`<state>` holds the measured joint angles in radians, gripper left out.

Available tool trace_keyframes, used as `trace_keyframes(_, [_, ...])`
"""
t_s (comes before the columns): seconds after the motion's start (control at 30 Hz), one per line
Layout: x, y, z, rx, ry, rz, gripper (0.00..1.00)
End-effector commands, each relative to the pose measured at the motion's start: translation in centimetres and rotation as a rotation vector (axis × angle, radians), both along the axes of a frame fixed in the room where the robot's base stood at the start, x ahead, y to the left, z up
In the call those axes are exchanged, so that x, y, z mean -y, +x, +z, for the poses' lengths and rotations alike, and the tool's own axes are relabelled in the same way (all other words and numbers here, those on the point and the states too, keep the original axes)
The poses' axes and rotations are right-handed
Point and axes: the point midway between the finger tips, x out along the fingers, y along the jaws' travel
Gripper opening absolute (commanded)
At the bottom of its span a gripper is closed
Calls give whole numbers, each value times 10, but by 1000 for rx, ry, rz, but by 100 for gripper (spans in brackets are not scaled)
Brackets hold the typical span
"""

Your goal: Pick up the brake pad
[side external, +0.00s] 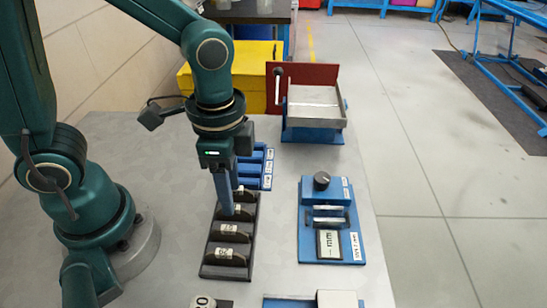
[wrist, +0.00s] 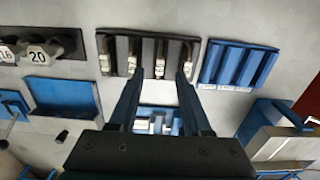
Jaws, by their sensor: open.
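Several dark brake pads with pale labels stand in slots of a black rack (side external: 213,272), and one of them (side external: 229,254) is at its near end. In the wrist view the rack (wrist: 121,41) is at the top centre, with pads such as this one (wrist: 160,60) in its slots. My gripper (side external: 228,212) points down over the rack's far half, its fingers hiding part of a pad there. In the wrist view my gripper (wrist: 158,76) has its two fingers spread apart. No pad is visibly held. I cannot tell whether the fingertips touch a pad.
A blue slotted rack (side external: 262,165) stands just beyond the black one. A blue fixture with a black knob (side external: 322,181) is to the right. A grey tray (side external: 314,105) on a blue stand is at the back. A numbered block (side external: 203,302) is in front.

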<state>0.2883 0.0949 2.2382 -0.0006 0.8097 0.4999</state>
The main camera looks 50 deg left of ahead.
Motion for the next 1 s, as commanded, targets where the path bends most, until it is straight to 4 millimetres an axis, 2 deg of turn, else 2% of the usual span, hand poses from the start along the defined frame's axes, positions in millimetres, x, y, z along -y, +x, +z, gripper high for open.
trace_keyframes(0.1, [-1, -1, -15, -6, 2, 2, 49])
trace_keyframes(0.3, [-1, -1, -32, -3, 1, 3, 49])
trace_keyframes(0.63, [0, 0, -35, 1, 0, 3, 49])
trace_keyframes(0.7, [0, 0, -35, 1, 0, 3, 22])
trace_keyframes(0.77, [0, 0, -35, 1, 0, 3, 0])
trace_keyframes(1.0, [0, 0, -34, 2, -1, 3, 0])
